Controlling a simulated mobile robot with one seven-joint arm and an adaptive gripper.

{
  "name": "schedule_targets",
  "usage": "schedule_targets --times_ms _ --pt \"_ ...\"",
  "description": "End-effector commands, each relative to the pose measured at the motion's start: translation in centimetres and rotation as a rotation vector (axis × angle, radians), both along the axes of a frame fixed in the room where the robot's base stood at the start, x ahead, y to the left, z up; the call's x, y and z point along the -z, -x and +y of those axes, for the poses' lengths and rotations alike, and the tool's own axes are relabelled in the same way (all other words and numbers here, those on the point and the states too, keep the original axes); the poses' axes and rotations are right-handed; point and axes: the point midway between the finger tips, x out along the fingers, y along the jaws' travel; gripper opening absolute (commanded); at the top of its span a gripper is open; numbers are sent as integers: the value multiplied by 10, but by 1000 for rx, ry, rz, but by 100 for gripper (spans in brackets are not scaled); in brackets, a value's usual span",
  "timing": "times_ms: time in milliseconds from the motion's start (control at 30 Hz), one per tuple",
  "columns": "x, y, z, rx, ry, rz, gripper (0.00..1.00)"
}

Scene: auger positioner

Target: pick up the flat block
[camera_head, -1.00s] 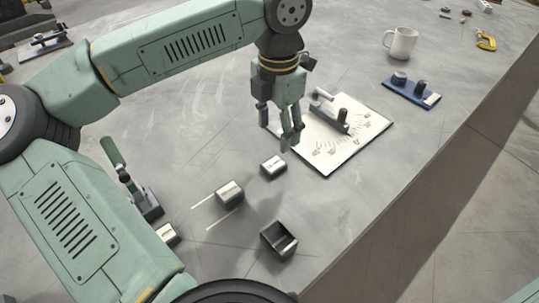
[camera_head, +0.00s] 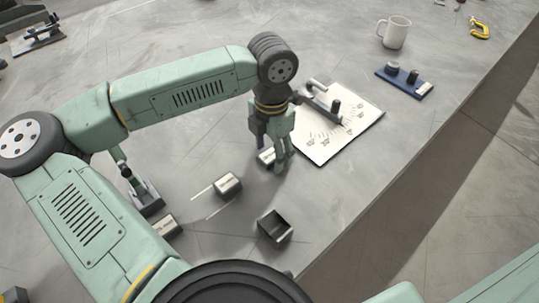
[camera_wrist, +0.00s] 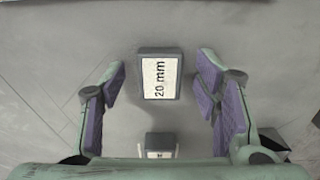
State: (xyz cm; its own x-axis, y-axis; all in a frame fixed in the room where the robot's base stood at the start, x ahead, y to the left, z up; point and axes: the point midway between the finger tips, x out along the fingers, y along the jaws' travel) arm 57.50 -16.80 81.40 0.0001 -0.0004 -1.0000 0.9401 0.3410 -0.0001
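A small dark block with a white top face marked "20 mm" (camera_wrist: 160,78) shows in the wrist view, between and slightly beyond my fingertips. In the head view, a pale-topped block (camera_head: 265,156) beside my fingers appears to be this one, partly hidden by them. My gripper (camera_head: 273,158) points down there. In the wrist view my gripper (camera_wrist: 161,88) is open, with purple finger pads on either side of the block and gaps on both sides. A second block (camera_wrist: 160,144) shows at the lower edge. I cannot tell for certain which block is the flat one.
Another block (camera_head: 228,183) and an open dark box (camera_head: 275,229) stand nearby, and a further block (camera_head: 165,225) lies left. A white board with a fixture (camera_head: 345,135) is close on the right. A mug (camera_head: 394,32) and blue plate (camera_head: 405,81) stand farther off.

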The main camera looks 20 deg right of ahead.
Motion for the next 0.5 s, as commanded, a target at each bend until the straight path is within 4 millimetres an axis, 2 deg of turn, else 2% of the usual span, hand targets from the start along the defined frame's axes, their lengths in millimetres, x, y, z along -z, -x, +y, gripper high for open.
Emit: schedule_targets --times_ms 67,500 --pt "0 0 0 0 0 0 51" --pt "0 0 0 0 0 0 21"
